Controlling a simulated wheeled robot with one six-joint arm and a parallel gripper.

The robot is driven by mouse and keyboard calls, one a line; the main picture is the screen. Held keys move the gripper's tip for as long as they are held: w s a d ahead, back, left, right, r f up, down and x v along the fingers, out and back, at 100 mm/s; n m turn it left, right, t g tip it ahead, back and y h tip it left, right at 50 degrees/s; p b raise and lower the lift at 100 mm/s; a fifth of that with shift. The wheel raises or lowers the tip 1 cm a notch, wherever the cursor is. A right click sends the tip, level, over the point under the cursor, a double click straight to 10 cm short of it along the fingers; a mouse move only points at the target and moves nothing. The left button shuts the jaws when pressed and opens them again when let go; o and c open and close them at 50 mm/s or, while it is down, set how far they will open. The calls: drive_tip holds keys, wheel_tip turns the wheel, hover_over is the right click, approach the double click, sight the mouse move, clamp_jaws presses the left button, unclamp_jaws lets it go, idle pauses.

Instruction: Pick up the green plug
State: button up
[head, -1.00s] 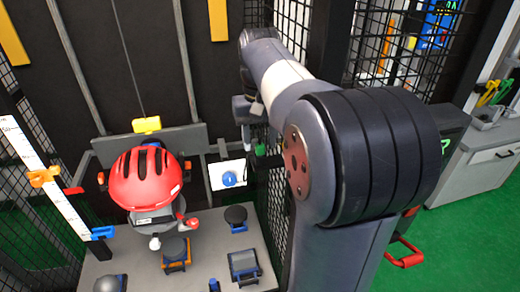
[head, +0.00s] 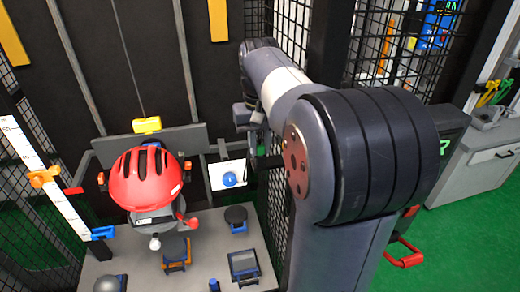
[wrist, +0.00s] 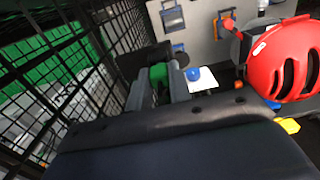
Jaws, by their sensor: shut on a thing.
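The green plug (wrist: 158,73) shows in the wrist view between the two grey fingers of my gripper (wrist: 158,88), which is shut on it. A dark block lies just beyond the plug; I cannot tell whether the plug touches it. In the head view my gripper (head: 250,125) is beside the mesh wall, partly hidden by my arm. A small part of the green plug (head: 260,148) shows below it, close to a dark bracket.
A white plate with a blue knob (head: 229,179) is just left of my gripper. A red helmet (head: 146,178) sits further left above a grey platform (head: 205,262). Black mesh (wrist: 60,75) runs close along my gripper's side.

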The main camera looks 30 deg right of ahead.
sight(260, 145)
drive_tip(key=shift+r, duration=0.1)
drive_tip(key=shift+r, duration=0.5)
wheel_tip(260, 145, up, 2)
drive_tip(key=shift+r, duration=0.15)
drive_tip(key=w+a+b, duration=0.2)
drive_tip(key=w+a, duration=0.1)
drive_tip(key=a, duration=1.3)
drive_tip(key=w+d+f+p, duration=0.2)
drive_tip(key=w+f, duration=0.1)
drive_tip(key=w, duration=0.4)
drive_tip(key=w+d+f+p, duration=0.2)
drive_tip(key=w+f+p, duration=0.1)
drive_tip(key=w, duration=0.3)
drive_tip(key=shift+w+d+f+p, duration=0.55)
drive_tip(key=shift+w+d+f, duration=1.1)
drive_tip(key=shift+f, duration=0.75)
drive_tip(key=shift+w+d+f+p, duration=0.6)
drive_tip(key=shift+w+d+f, duration=1.05)
drive_tip(key=shift+f, duration=0.75)
drive_tip(key=shift+w+d+f+p, duration=0.55)
drive_tip(key=shift+w+d+f, duration=0.8)
drive_tip(key=shift+d+f, duration=0.85)
drive_tip(key=shift+a+f, duration=0.25)
drive_tip(key=shift+f, duration=0.4)
